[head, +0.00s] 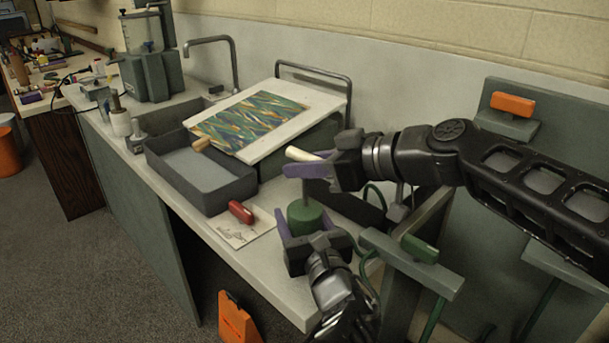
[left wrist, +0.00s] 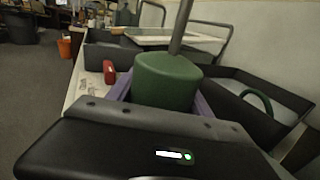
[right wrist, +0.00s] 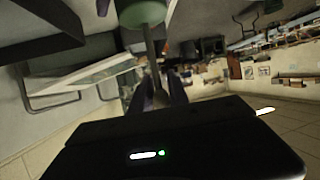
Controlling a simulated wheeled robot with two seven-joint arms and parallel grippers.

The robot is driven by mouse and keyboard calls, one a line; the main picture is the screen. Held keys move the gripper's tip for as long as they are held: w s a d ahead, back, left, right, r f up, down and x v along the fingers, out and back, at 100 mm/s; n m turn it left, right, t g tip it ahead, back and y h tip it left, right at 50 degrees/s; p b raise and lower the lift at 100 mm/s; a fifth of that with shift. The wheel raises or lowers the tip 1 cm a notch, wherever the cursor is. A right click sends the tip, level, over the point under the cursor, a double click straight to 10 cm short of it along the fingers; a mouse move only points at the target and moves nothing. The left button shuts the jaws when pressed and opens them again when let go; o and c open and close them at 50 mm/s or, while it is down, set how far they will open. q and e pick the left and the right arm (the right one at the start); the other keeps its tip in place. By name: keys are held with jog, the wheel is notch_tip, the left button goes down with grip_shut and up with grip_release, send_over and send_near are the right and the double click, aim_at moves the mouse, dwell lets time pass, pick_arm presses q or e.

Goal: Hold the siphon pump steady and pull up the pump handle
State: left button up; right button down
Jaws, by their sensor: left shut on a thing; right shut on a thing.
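The siphon pump has a green cylindrical body (head: 305,217) with a grey rod rising from its top. The body (left wrist: 167,80) and rod (left wrist: 182,28) show close in the left wrist view. My left gripper (head: 314,232) is shut around the green body from the front. The pale handle (head: 303,154) tops the rod, and a length of rod shows between body and handle. My right gripper (head: 316,167) is shut on the handle from the right, partly hiding it. The right wrist view shows the green body (right wrist: 140,11) and rod, but the grasp is dark there.
A dark grey tray (head: 205,205) and a tilted white board (head: 330,103) with marbled paper lie left and behind. A red-handled tool (head: 240,211) rests on a card at the counter's front edge. A dark tray with a green hose stands behind the pump.

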jog(key=shift+a, duration=0.1)
jog(key=c, duration=1.2)
grip_release()
jog(key=v, duration=1.2)
jog(key=shift+s, duration=0.1)
pick_arm(q)
jog(key=o, duration=1.6)
